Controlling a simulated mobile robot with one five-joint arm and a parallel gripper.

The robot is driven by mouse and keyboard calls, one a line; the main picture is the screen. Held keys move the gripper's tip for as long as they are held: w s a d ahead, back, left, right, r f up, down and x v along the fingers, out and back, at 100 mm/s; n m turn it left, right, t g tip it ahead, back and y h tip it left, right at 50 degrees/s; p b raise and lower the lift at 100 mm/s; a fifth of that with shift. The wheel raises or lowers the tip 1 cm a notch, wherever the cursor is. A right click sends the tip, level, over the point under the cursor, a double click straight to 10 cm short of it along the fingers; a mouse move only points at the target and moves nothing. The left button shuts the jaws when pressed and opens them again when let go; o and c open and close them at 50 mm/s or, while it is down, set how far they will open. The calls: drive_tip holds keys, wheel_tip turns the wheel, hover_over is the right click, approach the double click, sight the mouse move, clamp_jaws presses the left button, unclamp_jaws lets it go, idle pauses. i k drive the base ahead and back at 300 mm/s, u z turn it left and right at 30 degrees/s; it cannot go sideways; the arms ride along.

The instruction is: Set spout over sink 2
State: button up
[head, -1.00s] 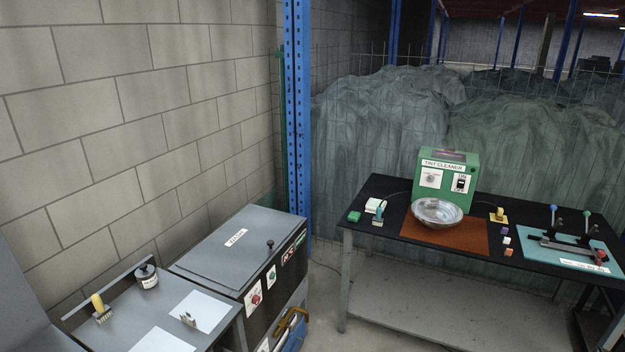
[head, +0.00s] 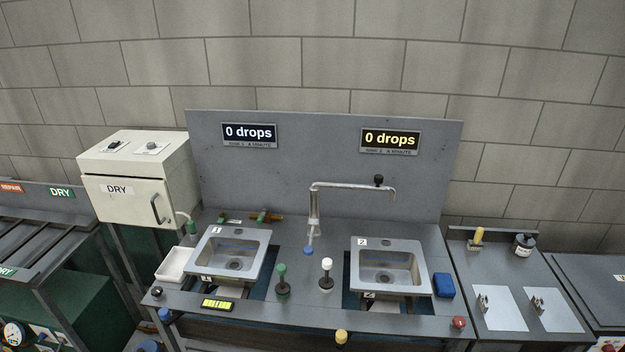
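The spout (head: 345,186) is a thin metal pipe on an upright post between the two sinks. Its arm reaches to the right and its down-turned tip shows above the back part of sink 2 in the picture; I cannot tell exactly where it lies over the basin. A black knob (head: 379,180) stands on the arm near the tip. Sink 2 (head: 415,285), a steel basin labelled 2, is on the right. Sink 1 (head: 215,270), labelled 1, is on the left. My gripper is not in view.
Displays (head: 250,134) and (head: 389,141) on the grey backboard (head: 320,150) both read 0 drops. Green (head: 281,270) and white-topped (head: 326,266) levers stand between the sinks. A blue sponge (head: 444,285) lies right of sink 2. A white DRY box (head: 130,195) stands left.

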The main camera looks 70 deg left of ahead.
sight(378, 178)
drive_tip(key=u, duration=3.35)
drive_tip(key=i, duration=1)
drive_tip(key=u, duration=0.05)
